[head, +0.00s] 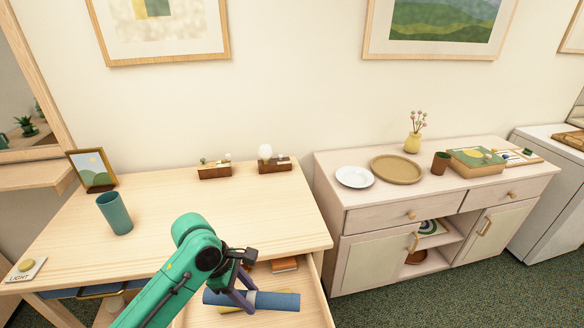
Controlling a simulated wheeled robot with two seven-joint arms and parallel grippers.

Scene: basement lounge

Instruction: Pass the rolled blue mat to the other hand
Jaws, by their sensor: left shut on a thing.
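A yellow thing partly shows beneath the mat. My right gripper is not in view.
A cabinet (380,220) with a white plate (354,177) and round tray (396,169) stands right. An orange-brown block (284,264) sits in the drawer.

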